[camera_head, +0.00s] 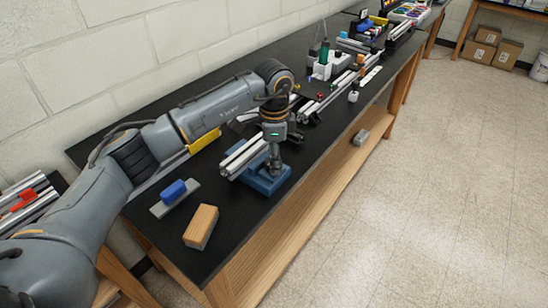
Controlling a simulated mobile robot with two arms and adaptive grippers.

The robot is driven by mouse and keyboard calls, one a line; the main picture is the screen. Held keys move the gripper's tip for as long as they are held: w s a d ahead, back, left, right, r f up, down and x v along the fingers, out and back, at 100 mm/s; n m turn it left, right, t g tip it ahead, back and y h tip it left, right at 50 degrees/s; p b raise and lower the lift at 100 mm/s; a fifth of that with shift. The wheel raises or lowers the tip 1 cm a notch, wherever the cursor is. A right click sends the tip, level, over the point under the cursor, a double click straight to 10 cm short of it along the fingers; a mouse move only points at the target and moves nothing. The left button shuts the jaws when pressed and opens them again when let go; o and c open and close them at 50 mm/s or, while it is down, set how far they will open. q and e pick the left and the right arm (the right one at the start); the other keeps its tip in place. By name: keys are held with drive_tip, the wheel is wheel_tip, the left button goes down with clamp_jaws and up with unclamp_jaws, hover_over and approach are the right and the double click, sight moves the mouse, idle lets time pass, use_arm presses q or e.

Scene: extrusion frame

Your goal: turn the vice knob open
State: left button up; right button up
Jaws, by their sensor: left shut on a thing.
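The blue vice (266,186) stands on the black bench top, near its front edge. Silver aluminium extrusions (243,160) lie across the vice, sticking out to the left. My left gripper (274,167) points down over the right part of the vice. Its fingers are shut at the knob, which they and the wrist hide almost wholly. How far the knob is turned cannot be seen. My right gripper is not in view.
A wooden block (201,227) and a blue-topped grey piece (174,190) lie left of the vice. A yellow object (204,141) is behind my forearm. Tools, small parts and extrusions crowd the bench's far end. A grey piece (360,137) rests on the lower shelf.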

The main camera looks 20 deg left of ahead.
use_arm(q)
drive_tip(key=o, duration=1.1)
drive_tip(key=shift+o, duration=0.2)
drive_tip(key=shift+r, duration=0.1)
wheel_tip(320, 180, up, 12)
